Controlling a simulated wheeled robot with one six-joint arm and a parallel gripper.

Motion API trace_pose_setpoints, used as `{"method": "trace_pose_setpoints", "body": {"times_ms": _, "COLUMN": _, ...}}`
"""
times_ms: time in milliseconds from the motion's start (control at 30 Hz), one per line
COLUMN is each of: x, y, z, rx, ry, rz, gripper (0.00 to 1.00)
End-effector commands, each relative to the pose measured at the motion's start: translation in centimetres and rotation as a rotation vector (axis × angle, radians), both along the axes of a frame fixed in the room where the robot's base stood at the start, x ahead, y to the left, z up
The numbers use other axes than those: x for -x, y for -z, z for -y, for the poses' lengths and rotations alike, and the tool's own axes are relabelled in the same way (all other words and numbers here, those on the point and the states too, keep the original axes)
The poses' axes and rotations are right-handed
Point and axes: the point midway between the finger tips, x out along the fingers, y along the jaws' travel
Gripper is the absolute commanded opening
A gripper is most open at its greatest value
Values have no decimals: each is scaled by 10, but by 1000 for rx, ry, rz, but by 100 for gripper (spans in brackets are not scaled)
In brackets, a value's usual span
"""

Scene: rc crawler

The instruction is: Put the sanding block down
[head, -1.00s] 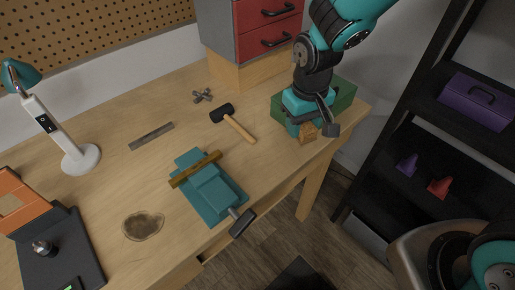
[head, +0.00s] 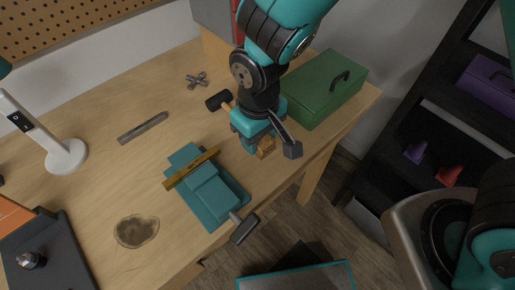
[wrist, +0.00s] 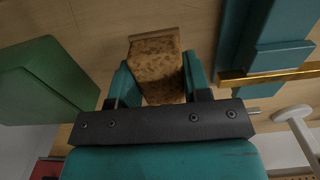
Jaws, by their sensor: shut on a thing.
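The sanding block (wrist: 157,68) is a brown, speckled, cork-like block. In the wrist view it sits between the two teal fingers of my gripper (wrist: 160,82), which is shut on it. In the head view the block (head: 265,148) shows beneath my gripper (head: 256,146), over the workbench between the teal vise and the green box. I cannot tell whether the block touches the bench top (head: 95,190).
A teal vise (head: 208,190) holding a brass-coloured bar stands left of my gripper. A green toolbox (head: 322,88) stands to the right. A hammer (head: 219,100) lies behind, partly hidden by my arm.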

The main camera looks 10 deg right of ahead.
Motion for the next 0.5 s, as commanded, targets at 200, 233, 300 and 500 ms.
{"method": "trace_pose_setpoints", "body": {"times_ms": 200, "x": 0, "y": 23, "z": -1, "rx": 1, "ry": -2, "rz": -1, "gripper": 22}}
{"method": "trace_pose_setpoints", "body": {"times_ms": 233, "x": 1, "y": 27, "z": -1, "rx": 1, "ry": -3, "rz": -2, "gripper": 22}}
{"method": "trace_pose_setpoints", "body": {"times_ms": 300, "x": 1, "y": 38, "z": -1, "rx": 2, "ry": -3, "rz": -2, "gripper": 22}}
{"method": "trace_pose_setpoints", "body": {"times_ms": 500, "x": 0, "y": 57, "z": -2, "rx": -1, "ry": -4, "rz": 1, "gripper": 22}}
